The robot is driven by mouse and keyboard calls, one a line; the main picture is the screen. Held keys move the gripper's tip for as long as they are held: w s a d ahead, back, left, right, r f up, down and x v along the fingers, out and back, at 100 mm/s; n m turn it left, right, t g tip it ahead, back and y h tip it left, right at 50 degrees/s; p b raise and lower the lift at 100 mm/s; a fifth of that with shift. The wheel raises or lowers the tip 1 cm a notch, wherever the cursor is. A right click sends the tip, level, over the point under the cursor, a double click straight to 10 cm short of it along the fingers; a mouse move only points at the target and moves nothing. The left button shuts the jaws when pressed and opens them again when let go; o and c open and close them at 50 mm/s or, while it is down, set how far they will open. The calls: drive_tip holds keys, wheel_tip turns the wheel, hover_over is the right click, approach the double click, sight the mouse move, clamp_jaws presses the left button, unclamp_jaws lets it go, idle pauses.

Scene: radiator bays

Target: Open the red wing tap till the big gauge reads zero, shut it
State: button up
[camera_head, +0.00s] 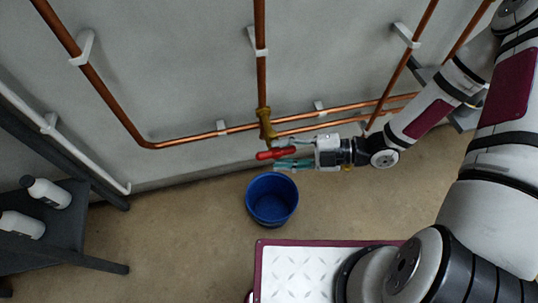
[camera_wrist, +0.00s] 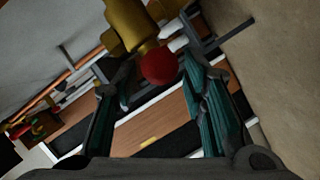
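The red wing tap (camera_head: 268,154) sits below a brass fitting (camera_head: 266,120) on the copper pipe, low on the wall. In the wrist view its rounded red end (camera_wrist: 160,66) shows below the brass body (camera_wrist: 130,22). My gripper (camera_head: 284,160) is at the tap from the right, its teal fingers level with the red handle. In the wrist view my gripper (camera_wrist: 156,82) has its fingers apart, with the red end between them near the tips. A gap shows beside the red end; I see no clear contact. The big gauge is in neither view.
A blue bucket (camera_head: 271,200) stands on the floor below the tap. Copper pipes (camera_head: 345,107) run along the wall. A dark bench (camera_head: 72,235) with two white bottles stands at the left. Bare floor lies around the bucket.

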sight(271, 155)
drive_tip(key=shift+b+x, duration=0.35)
drive_tip(key=shift+x, duration=1.65)
drive_tip(key=shift+c, duration=0.6)
clamp_jaws()
